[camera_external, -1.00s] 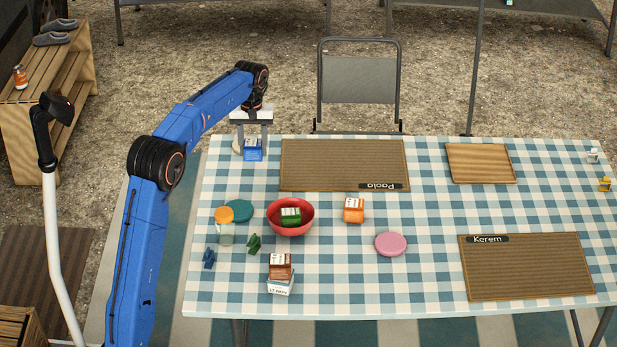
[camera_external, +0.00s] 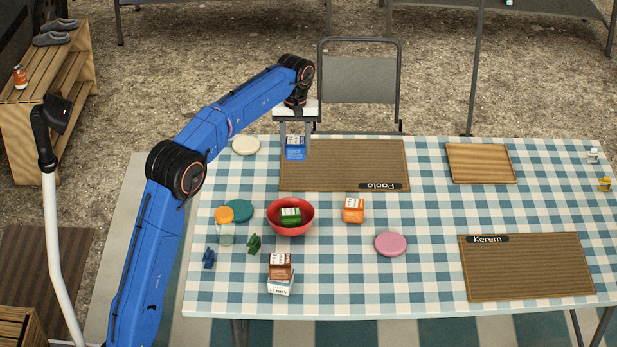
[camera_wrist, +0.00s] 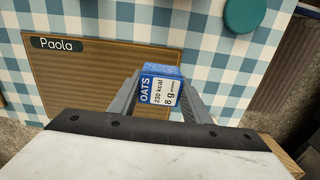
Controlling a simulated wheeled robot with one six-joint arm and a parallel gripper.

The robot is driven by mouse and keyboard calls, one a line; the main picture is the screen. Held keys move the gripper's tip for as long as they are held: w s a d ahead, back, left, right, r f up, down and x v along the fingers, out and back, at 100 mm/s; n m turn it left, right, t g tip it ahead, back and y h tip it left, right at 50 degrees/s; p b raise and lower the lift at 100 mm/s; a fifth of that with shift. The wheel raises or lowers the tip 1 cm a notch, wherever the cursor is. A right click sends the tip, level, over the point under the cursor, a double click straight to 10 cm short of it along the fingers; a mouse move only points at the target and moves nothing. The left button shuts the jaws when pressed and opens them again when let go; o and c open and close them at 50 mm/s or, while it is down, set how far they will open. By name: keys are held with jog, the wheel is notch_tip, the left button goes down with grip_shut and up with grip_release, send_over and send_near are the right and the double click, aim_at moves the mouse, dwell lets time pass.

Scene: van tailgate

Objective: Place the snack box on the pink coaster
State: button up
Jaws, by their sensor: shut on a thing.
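My gripper (camera_external: 295,146) is shut on a blue box (camera_external: 296,153) with a white label. In the wrist view the box (camera_wrist: 160,88) reads "OATS", sits between both fingers and is held above the table, near the left edge of the Paola mat. The pink coaster (camera_external: 391,244) lies flat and bare on the table, right of centre, well to the right of and nearer the camera than my gripper. It does not show in the wrist view.
A red bowl (camera_external: 273,221) holding a green box (camera_external: 290,216) and an orange box (camera_external: 353,211) stand between my gripper and the coaster. A brown box (camera_external: 280,265) sits on a white one (camera_external: 281,287). The Kerem mat (camera_external: 527,270) is bare.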

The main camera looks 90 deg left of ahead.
jog(key=w+d, duration=1.2)
jog(key=w, duration=0.3)
send_over(391, 242)
jog(key=shift+f, duration=4.4)
jog(key=o, duration=1.1)
jog(key=shift+f, duration=0.1)
jog(key=shift+c, duration=0.2)
notch_tip(391, 242, up, 12)
